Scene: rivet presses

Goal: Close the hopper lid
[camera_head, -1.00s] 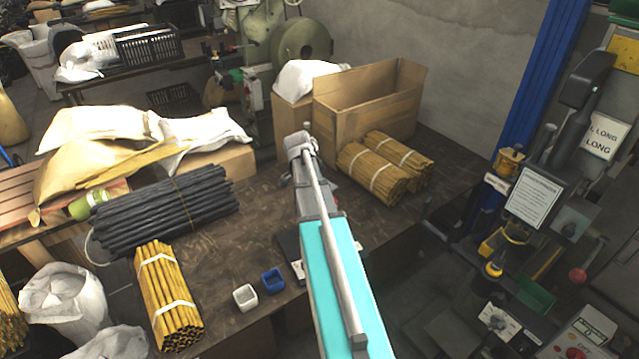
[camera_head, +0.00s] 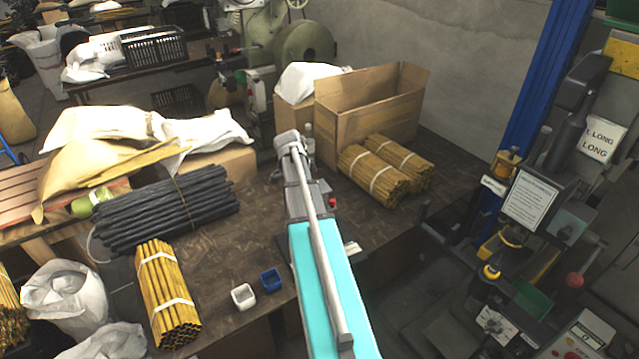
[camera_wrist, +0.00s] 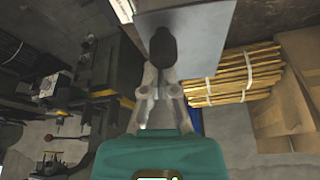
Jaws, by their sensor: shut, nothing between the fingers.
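In the wrist view, my gripper (camera_wrist: 163,47) is shut, its dark fingertips together with nothing between them. A flat grey panel (camera_wrist: 208,35) lies directly behind the fingertips and may be the hopper lid. I cannot tell whether the fingertips touch it or how far it is open. In the head view, my arm hides most of a small machine on the table, and a red part (camera_head: 332,202) of it shows just right of the arm. The gripper and the hopper lid cannot be made out in the head view.
Banded yellow rod bundles (camera_head: 386,170) and an open cardboard box (camera_head: 350,118) stand right of my arm. A dark rod bundle (camera_head: 168,208), a white bin (camera_head: 243,297) and a blue bin (camera_head: 271,280) are left. A press (camera_head: 530,200) stands at the right.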

